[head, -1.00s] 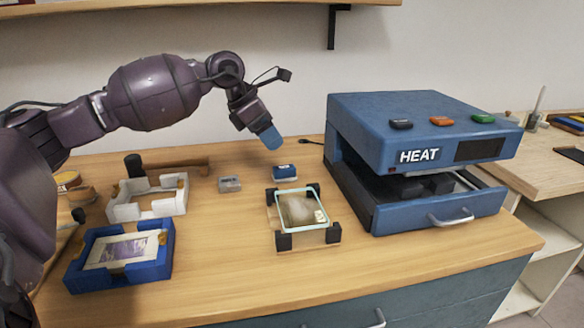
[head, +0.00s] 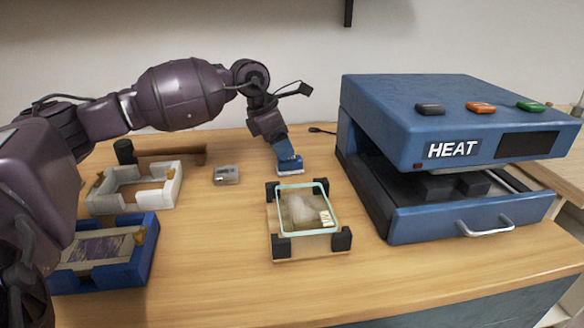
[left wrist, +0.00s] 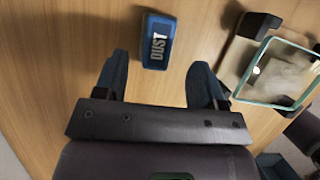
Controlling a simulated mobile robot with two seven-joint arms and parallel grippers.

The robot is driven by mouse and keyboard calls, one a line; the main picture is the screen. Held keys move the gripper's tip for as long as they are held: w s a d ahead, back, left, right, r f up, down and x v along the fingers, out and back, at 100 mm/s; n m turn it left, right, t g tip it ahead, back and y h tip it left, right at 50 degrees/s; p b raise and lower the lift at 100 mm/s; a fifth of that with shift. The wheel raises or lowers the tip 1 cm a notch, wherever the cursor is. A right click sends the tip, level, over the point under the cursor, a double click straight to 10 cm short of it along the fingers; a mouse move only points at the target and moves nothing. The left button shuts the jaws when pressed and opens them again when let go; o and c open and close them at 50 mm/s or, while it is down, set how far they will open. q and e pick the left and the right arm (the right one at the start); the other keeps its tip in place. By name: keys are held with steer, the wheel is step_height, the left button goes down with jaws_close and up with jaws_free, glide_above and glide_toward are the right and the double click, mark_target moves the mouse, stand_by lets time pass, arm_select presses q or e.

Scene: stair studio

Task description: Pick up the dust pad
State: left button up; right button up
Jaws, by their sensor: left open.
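The dust pad is a small blue block with a white "DUST" label (left wrist: 159,40). It lies on the wooden worktop, and in the head view the pad (head: 291,170) is behind the glass-topped fixture. My left gripper (head: 287,156) points down just above the pad and hides part of it. In the left wrist view the gripper's two blue fingers (left wrist: 160,78) are spread apart, with the pad lined up with the gap between them. My right gripper is out of view.
The fixture with a glass frame and black corner blocks (head: 272,240) stands close in front. A blue heat press (head: 400,120) is at right, a small grey box (head: 226,175) at left.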

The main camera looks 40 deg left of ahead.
mark_target(290, 165)
arm_select(q)
steer(key=b+x, duration=0.1)
steer(key=x, duration=0.3)
steer(key=shift+w+f, duration=0.15)
steer(key=shift+f, duration=0.05)
steer(key=shift+w+f+b, duration=0.15)
steer(key=shift+f+b, duration=0.15)
steer(key=shift+d, duration=0.1)
steer(key=shift+r, duration=0.2)
steer(key=c, duration=0.8)
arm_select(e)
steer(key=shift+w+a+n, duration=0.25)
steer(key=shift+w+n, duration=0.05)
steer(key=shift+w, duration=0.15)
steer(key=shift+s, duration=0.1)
